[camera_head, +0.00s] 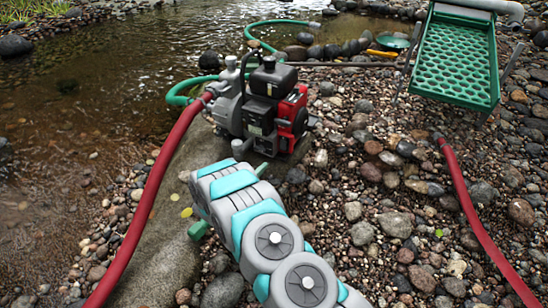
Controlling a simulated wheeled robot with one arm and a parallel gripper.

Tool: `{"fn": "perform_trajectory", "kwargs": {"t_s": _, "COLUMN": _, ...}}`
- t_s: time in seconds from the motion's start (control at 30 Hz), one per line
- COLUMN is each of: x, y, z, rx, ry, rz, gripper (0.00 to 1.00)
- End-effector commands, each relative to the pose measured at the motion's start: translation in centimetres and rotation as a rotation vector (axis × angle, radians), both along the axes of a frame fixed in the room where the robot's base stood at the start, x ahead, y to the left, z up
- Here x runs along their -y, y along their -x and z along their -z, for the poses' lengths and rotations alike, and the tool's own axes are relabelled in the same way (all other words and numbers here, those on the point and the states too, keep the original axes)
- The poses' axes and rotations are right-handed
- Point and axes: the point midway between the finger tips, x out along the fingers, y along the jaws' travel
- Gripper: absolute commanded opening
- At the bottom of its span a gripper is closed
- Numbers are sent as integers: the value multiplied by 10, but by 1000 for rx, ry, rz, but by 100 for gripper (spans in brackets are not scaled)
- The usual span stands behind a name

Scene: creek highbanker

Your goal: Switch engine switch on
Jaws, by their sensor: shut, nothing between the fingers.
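The engine and pump unit (265,108) stands upright on a flat rock at the water's edge. It has a red and black engine on the right and a grey pump body on the left. The engine switch cannot be made out at this size. My arm reaches up from the bottom of the picture toward the unit's near side. My gripper (240,147) is mostly hidden by my own wrist; what shows of it is just in front of the unit's lower near side. It is shut and holds nothing. Whether it touches the unit cannot be told.
A red hose (150,205) runs from the pump down the left. A green hose (260,38) curves behind the unit. The green highbanker tray (458,60) stands at upper right, with another red hose (468,205) below it. Loose pebbles cover the ground; water lies left.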

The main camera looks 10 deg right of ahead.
Motion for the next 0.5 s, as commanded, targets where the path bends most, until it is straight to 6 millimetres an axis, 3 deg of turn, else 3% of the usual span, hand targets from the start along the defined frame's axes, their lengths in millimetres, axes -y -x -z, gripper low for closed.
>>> {"fn": "perform_trajectory", "kwargs": {"t_s": 0.17, "x": 14, "y": -17, "z": 3, "rx": 0, "ry": -1, "rz": 2, "gripper": 0}}
{"fn": "perform_trajectory", "kwargs": {"t_s": 0.5, "x": 53, "y": -70, "z": 13, "rx": 2, "ry": -2, "rz": 3, "gripper": 0}}
